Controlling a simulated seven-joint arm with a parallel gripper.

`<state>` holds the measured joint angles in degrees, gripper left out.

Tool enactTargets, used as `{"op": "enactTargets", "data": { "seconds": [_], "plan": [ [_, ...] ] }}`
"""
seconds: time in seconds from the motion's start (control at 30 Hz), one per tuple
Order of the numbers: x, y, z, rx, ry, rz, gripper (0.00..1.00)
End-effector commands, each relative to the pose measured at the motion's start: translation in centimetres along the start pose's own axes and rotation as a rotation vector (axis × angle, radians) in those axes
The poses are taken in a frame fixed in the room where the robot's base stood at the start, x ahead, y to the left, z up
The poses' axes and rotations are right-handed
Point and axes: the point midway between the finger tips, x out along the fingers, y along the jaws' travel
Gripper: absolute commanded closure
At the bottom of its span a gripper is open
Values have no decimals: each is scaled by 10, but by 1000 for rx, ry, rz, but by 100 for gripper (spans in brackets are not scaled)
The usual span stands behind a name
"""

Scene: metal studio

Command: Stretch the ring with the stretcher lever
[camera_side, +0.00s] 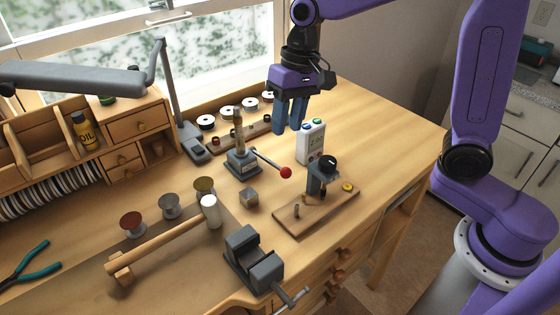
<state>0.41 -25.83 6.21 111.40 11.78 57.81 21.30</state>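The ring stretcher (242,162) stands upright near the middle of the bench, with a grey block base and a brass-coloured tapered post. Its lever (267,160) slopes down to the right and ends in a red knob (286,172). I cannot make out a ring on the post; it is too small to tell. My gripper (289,128) points down behind and above the red knob, to the right of the post. Its blue fingers are apart with nothing visible between them, and it is not touching the lever.
A white device with buttons (310,142) stands close to the right of the lever, below my gripper. A wooden board with a dark tool (318,192) lies in front. The right bench top is clear.

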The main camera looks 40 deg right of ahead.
Motion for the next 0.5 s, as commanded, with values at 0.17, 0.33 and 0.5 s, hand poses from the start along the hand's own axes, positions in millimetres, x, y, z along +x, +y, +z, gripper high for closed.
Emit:
{"op": "enactTargets", "data": {
  "seconds": [0.17, 0.33, 0.5],
  "plan": [
    [35, 1, 1, 0, -5, 4, 65],
    [66, 0, 1, 0, -5, 3, 65],
    [90, 0, 1, -1, -4, 3, 65]
  ]
}}
